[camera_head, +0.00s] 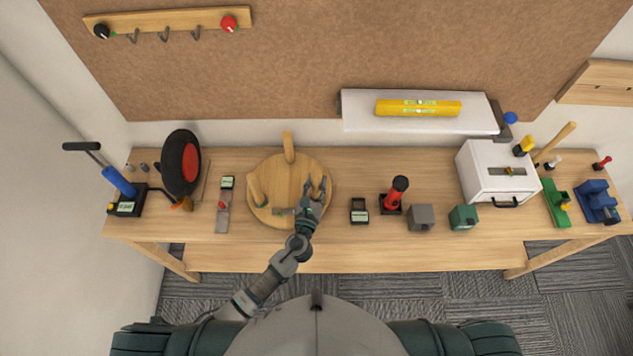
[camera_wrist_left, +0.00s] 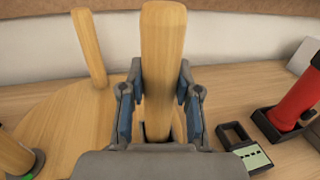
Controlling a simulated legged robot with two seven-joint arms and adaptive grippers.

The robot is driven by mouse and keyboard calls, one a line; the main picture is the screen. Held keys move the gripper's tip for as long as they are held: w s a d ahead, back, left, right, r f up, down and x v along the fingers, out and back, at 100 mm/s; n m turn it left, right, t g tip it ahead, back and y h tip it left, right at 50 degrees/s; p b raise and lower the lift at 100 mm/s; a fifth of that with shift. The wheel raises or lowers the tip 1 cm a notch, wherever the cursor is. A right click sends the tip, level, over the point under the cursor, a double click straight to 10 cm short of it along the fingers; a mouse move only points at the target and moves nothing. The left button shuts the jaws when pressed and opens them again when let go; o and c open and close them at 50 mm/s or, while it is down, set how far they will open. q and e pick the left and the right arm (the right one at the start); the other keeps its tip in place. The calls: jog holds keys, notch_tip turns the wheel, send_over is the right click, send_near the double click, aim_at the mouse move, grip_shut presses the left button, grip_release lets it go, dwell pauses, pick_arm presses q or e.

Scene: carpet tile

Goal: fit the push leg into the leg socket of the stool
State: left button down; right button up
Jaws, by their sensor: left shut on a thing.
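The stool (camera_head: 283,210) is a round pale wooden seat lying upside down on the bench, and it also shows in the left wrist view (camera_wrist_left: 52,118). One leg (camera_head: 288,148) stands up at its far edge and another leg (camera_head: 255,188) at its left; both show in the left wrist view. My left gripper (camera_head: 313,194) is over the right part of the seat. It is shut on the push leg (camera_wrist_left: 163,45), a pale wooden leg held roughly upright between the blue-padded fingers. The leg's lower end and the socket are largely hidden, so I cannot tell whether it is seated.
A small black device with a display (camera_head: 359,210) and a red cylinder on a black base (camera_head: 394,196) stand right of the stool. A grey and red meter (camera_head: 223,205) lies to its left, beside a black and red wheel (camera_head: 181,163). The bench's front edge is close.

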pick_arm(q)
jog(key=shift+f+b, duration=1)
jog(key=shift+f, duration=0.2)
jog(key=c, duration=0.8)
grip_release()
jog(key=shift+o, duration=0.3)
jog(key=v, duration=1.2)
